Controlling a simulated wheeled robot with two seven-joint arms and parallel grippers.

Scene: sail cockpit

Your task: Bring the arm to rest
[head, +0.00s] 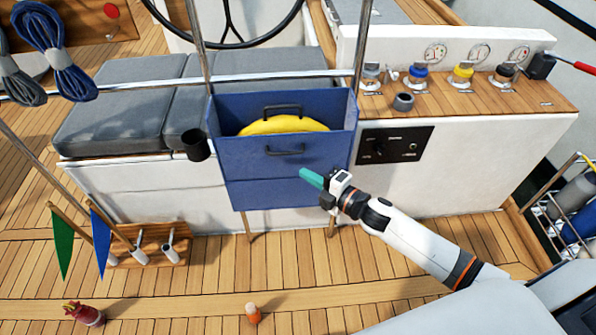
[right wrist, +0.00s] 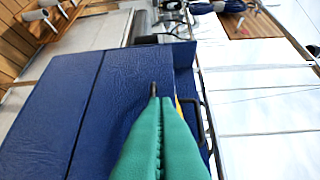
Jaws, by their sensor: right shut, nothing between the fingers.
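My right arm (head: 420,245) reaches in from the lower right in the head view. Its right gripper (head: 311,178) has green fingers, shut and empty, in front of the lower front of a blue box (head: 240,165). In the right wrist view the shut green fingers (right wrist: 160,125) point along the blue box's face (right wrist: 110,75). A dark handle (head: 285,151) sits on the box front just above the fingers; I cannot tell whether they touch the box. My left gripper does not show.
A yellow item (head: 284,125) lies inside the blue box. A dark cup holder (head: 196,145) is at its left. A wooden counter (head: 440,103) with several colored winch-like knobs stands right. Blue and green flags (head: 100,238) stand lower left.

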